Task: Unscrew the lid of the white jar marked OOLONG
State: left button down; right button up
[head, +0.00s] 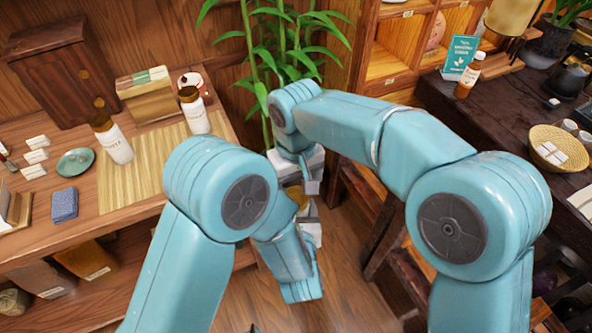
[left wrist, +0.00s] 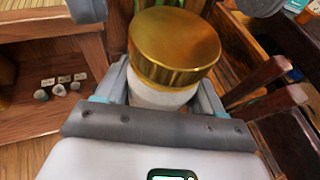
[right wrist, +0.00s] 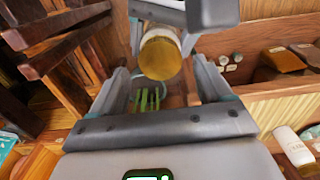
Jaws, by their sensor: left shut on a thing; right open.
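A white jar with a gold lid is held in the air between my two arms. The lid (left wrist: 175,45) and the white body (left wrist: 162,96) show large in the left wrist view; no marking is readable. My left gripper (left wrist: 162,84) is shut on the jar's body below the lid. My right gripper (head: 307,178) is open just above the lid, which shows partly in the head view (head: 296,196). In the right wrist view the lid (right wrist: 160,57) lies between the open fingers; I cannot tell whether they touch it. My arms hide much of the jar in the head view.
Two white jars with brown lids (head: 113,142) (head: 195,114) stand on a bamboo mat (head: 137,192) on the left table. A green plant (head: 282,45) stands behind my grippers. A dark table (head: 497,118) with a basket (head: 556,147) is at the right.

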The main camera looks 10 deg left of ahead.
jog(key=shift+f, duration=1.45)
jog(key=c, duration=1.1)
jog(key=n, duration=0.6)
jog(key=shift+r, duration=0.25)
jog(key=shift+r, duration=0.9)
jog(key=shift+r, duration=2)
